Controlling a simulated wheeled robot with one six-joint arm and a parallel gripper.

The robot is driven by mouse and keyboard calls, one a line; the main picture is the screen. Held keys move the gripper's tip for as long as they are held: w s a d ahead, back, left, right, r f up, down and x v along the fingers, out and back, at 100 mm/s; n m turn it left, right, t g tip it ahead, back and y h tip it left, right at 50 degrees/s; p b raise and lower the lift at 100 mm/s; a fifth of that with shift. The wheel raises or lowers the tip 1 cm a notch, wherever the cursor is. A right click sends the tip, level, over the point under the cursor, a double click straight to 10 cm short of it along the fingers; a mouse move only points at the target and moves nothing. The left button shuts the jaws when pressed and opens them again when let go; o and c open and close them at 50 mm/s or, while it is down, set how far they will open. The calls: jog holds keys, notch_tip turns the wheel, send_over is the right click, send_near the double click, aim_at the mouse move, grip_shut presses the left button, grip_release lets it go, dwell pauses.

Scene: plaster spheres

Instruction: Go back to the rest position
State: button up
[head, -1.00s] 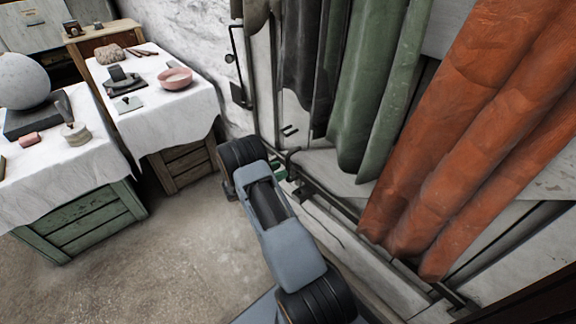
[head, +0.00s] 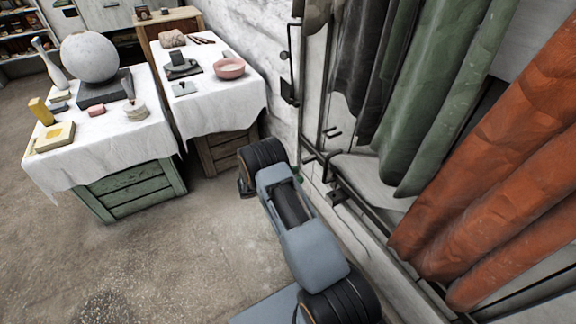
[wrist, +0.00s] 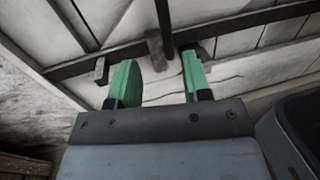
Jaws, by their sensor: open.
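My gripper (wrist: 157,82) shows in the wrist view with two green fingers standing apart and nothing between them. Behind the fingers are a pale panelled wall and a dark rail. In the head view my arm reaches out from the bottom, and the gripper end is mostly hidden behind the arm, with only a bit of green showing beside the wall. A plaster sphere (head: 90,57) rests on a dark base (head: 104,92) on the left cloth-covered table, well away from my arm.
The left table (head: 90,155) and another white-clothed table (head: 230,108) with a pink bowl (head: 229,68) stand at left. Green (head: 430,90) and orange (head: 490,200) curtains hang close on the right by a metal rail. The floor (head: 190,240) at lower left is clear.

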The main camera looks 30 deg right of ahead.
jog(key=s+a+r+m+y+p, duration=0.25)
jog(key=r+p, duration=0.25)
jog(key=r, duration=0.5)
jog(key=s+a+r+m+y+p, duration=0.1)
jog(key=s+r+m+y+p, duration=0.3)
jog(key=r, duration=0.5)
jog(key=s+a+r+m+y+p, duration=0.1)
jog(key=s+a+r+y+p, duration=0.1)
jog(key=r+p, duration=0.6)
jog(key=s+a+r+m+t+y+p, duration=0.2)
jog(key=s+a+r+y+p, duration=0.1)
jog(key=r, duration=0.5)
jog(key=s+a+r+m+t+y+p, duration=0.2)
jog(key=s+a+r+p, duration=0.3)
jog(key=r, duration=0.4)
jog(key=s+a+r+m+t+y+p, duration=0.3)
jog(key=r+p, duration=0.3)
jog(key=r, duration=0.3)
jog(key=shift+s+a+m+y, duration=0.65)
jog(key=shift+a, duration=0.2)
